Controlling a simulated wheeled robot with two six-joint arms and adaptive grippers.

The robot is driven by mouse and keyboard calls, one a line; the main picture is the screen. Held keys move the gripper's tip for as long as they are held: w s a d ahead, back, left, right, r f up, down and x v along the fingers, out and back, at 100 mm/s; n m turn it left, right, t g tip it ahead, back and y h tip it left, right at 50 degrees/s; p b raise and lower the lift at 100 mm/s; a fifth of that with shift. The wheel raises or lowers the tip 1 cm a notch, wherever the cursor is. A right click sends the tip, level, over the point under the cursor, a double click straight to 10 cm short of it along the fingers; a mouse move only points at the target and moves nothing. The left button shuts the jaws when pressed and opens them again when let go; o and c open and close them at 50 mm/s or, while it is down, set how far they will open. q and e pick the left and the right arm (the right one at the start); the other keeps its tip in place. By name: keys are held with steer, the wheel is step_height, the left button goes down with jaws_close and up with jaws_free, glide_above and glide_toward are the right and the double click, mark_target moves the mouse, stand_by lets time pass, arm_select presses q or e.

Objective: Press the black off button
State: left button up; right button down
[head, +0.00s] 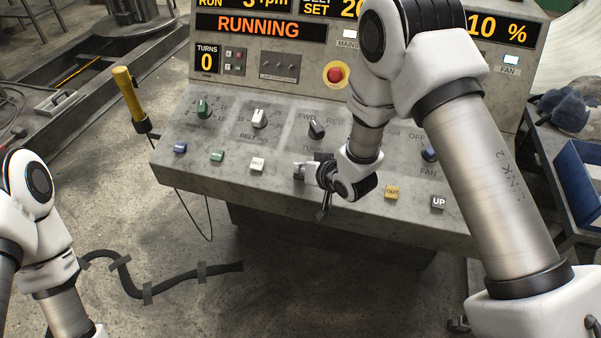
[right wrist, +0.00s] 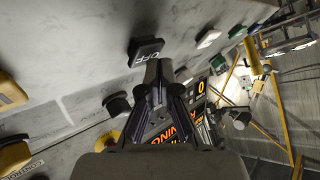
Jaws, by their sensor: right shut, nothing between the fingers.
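The black off button (head: 299,174) sits in the front row of the control panel, right of the white button. In the right wrist view it is a black cap marked OFF (right wrist: 146,50), just beyond the fingertips. My right gripper (head: 306,167) is shut and empty, with its fingertips beside the button in the head view, partly covering it. The closed fingers (right wrist: 158,72) also show in the right wrist view. I cannot tell whether they touch the button. My left arm shows at the lower left, but its gripper is out of view.
The panel display (head: 258,27) reads RUNNING. Knobs and a red stop button (head: 335,74) stand behind.

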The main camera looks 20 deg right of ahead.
steer(key=shift+w+d+f+b, duration=0.1)
steer(key=shift+f+b, duration=0.25)
steer(key=shift+f, duration=0.1)
stand_by(0.6)
steer(key=shift+r, duration=0.1)
steer(key=shift+s+a+r+p, duration=0.1)
steer(key=shift+s+r+p, duration=0.05)
steer(key=shift+r+p, duration=0.25)
steer(key=shift+s+a+r+p, duration=0.1)
steer(key=shift+r+p, duration=0.2)
steer(key=shift+r, duration=0.1)
steer(key=r+p, duration=0.1)
steer(key=s+r+p, duration=0.1)
steer(key=r, duration=0.1)
steer(key=a+r+p, duration=0.1)
steer(key=p, duration=0.1)
steer(key=shift+s+r, duration=0.2)
steer(key=shift+r, duration=0.2)
steer(key=shift+f, duration=0.1)
stand_by(0.5)
